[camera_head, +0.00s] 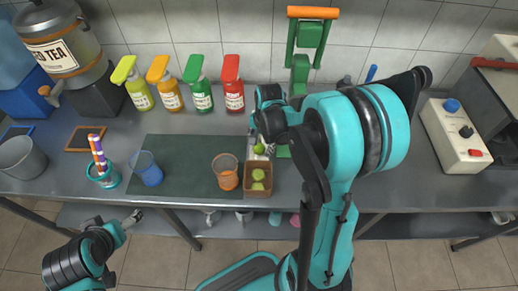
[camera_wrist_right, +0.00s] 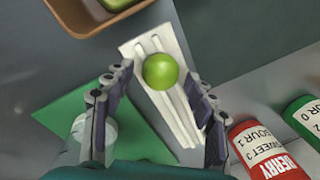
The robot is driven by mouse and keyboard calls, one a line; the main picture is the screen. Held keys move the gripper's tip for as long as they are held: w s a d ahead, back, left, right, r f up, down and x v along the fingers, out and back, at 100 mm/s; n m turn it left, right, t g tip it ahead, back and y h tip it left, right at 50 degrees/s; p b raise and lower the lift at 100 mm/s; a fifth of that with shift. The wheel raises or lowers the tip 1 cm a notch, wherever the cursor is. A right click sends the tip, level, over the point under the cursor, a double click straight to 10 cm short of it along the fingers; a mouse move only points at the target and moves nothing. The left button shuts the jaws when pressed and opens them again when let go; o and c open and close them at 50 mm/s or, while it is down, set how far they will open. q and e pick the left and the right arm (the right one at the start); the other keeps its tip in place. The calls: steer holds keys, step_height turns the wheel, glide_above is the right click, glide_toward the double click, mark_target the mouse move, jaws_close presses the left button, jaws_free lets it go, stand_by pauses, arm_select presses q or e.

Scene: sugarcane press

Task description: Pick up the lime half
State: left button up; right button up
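The lime half (camera_wrist_right: 160,71) shows as a round green shape on a white grooved board (camera_wrist_right: 143,50) in the right wrist view. In the head view the lime half (camera_head: 259,148) is small and partly hidden by my right arm. My right gripper (camera_wrist_right: 159,76) is open, with one finger on each side of the lime half and a gap to it on both sides. In the head view the right gripper (camera_head: 259,136) is over the board, mostly covered by its own arm. My left gripper (camera_head: 133,217) is low at the left, off the table's front edge, too small to read.
A brown box (camera_head: 257,194) with green limes stands just in front of the board. An orange-filled cup (camera_head: 226,180) is left of it. Several sauce bottles, including a red one (camera_head: 233,95), stand behind. A green press (camera_head: 301,62) stands at the back. The dark mat (camera_head: 185,165) has free room.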

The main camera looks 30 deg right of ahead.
steer(key=c, duration=0.6)
